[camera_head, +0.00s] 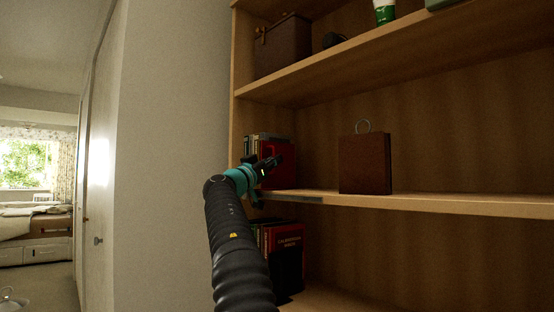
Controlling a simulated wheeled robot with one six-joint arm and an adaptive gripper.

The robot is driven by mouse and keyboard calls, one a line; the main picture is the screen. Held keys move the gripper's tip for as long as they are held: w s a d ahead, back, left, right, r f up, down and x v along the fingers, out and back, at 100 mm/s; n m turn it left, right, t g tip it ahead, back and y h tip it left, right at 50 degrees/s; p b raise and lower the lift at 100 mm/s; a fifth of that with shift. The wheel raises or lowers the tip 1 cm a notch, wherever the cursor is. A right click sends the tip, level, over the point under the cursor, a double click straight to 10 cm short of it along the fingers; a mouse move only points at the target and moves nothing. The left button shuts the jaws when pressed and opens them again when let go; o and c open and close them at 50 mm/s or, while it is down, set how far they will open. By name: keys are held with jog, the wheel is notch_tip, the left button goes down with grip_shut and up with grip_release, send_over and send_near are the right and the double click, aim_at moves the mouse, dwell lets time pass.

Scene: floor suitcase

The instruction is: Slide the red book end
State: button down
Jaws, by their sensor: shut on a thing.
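The red book end (285,178) stands upright on the middle shelf at its left end, at the right side of a short row of books (251,146). My gripper (275,161) is in front of it, reaching in from the lower left. Its jaws are shut on the red book end, near its upper part. The fingers and wrist hide part of the book end and the lower parts of the books. The exact contact of the fingers is too small and dark to make out.
A brown bag-like box with a ring handle (365,164) stands farther right on the middle shelf (440,203), with bare shelf between. More books (288,240) stand below. A dark case (283,47) and a green-and-white cup (384,11) are above. A wall (170,150) is at left.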

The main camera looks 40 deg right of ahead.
dwell(0.3)
jog(key=c, duration=1.5)
grip_release()
jog(key=shift+c, duration=0.2)
jog(key=shift+a, duration=0.1)
jog(key=shift+a, duration=0.1)
jog(key=v, duration=1.1)
jog(key=shift+a, duration=0.35)
jog(key=shift+s+f, duration=0.1)
